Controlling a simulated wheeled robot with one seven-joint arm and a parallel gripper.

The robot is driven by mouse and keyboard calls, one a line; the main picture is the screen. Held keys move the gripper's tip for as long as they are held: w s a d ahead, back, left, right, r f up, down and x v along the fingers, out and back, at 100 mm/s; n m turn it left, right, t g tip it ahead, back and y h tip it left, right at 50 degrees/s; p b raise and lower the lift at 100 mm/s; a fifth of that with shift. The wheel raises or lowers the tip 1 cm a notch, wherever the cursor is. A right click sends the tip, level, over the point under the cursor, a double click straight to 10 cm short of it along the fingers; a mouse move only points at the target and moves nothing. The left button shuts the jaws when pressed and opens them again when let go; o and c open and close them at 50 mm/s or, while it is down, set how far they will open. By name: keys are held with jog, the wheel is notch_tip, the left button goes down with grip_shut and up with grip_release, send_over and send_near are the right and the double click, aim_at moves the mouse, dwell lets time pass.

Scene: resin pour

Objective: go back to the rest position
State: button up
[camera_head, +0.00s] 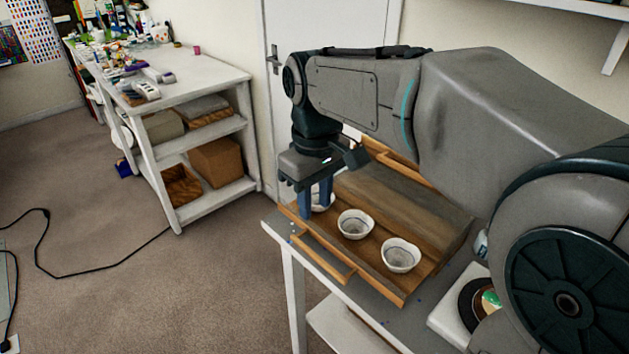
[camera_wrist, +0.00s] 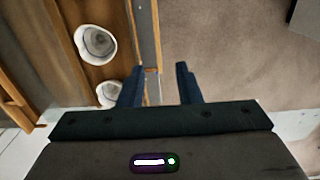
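My gripper (camera_head: 316,211) hangs fingers-down over the left end of a wooden tray (camera_head: 388,294). In the wrist view my gripper's two blue fingers (camera_wrist: 159,67) stand apart with nothing held between them. A white cup (camera_head: 322,203) in the tray is partly hidden behind the fingers. A second white cup (camera_head: 355,224) stands at the tray's middle and a third (camera_head: 400,256) nearer its right end. In the wrist view one cup (camera_wrist: 96,44) shows whole, and another (camera_wrist: 110,94) sits close to the left finger, partly hidden. My arm hides part of the tray's back.
The tray rests on a small white table (camera_head: 294,296). A white block with a dark round dish (camera_head: 473,303) stands right of the tray, partly hidden. A cluttered shelf bench (camera_head: 212,73) stands at the back left. Carpet between is clear except for a black cable (camera_head: 110,269).

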jog(key=s+d+f+m+t, duration=0.1)
jog(key=s+d+f+m, duration=0.3)
jog(key=d, duration=0.3)
jog(key=s+d+f+m+t, duration=0.1)
jog(key=s+d+f+m, duration=0.3)
jog(key=s+d, duration=0.3)
jog(key=shift+d+f+m+t, duration=0.4)
jog(key=shift+d+f, duration=0.05)
jog(key=shift+f, duration=0.05)
dwell(0.6)
